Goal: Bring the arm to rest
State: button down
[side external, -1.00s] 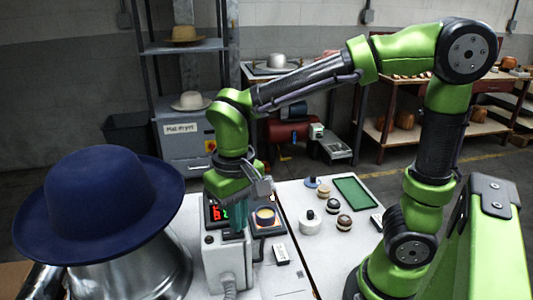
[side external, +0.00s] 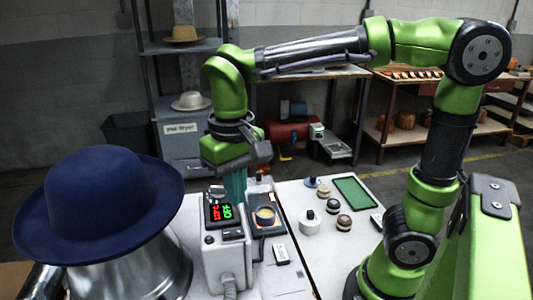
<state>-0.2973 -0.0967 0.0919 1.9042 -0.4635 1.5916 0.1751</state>
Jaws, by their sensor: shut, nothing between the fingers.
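My arm is green with dark links, and it arches over the white table from the right. My gripper (side external: 234,186) points down above the back of the grey control box (side external: 222,258). It is shut and holds nothing that I can see; its fingertips are partly hidden behind the box's display. The display (side external: 220,212) shows red characters and green letters that look like "OFF". A blue felt hat (side external: 98,205) sits on the shiny metal press form (side external: 135,270) at the left, apart from my gripper.
Beside the box is a dark stand with a round yellowish item (side external: 265,217). To its right are a white round pot (side external: 310,223), several small knobbed items (side external: 332,206) and a green mat (side external: 355,192). Shelves with hats stand behind. The air above the table's middle is free.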

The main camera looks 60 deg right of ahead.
jog(key=shift+w, duration=0.1)
jog(key=shift+w+a+f+n, duration=0.1)
jog(key=shift+w+f+n, duration=0.05)
jog(key=shift+f+n, duration=0.2)
jog(key=s+d+m+t+y, duration=0.1)
jog(key=s+d+t+y, duration=0.1)
jog(key=s+d+t, duration=0.3)
jog(key=d+t, duration=0.2)
jog(key=d, duration=0.1)
jog(key=shift+d+m, duration=0.35)
jog(key=shift+d, duration=0.05)
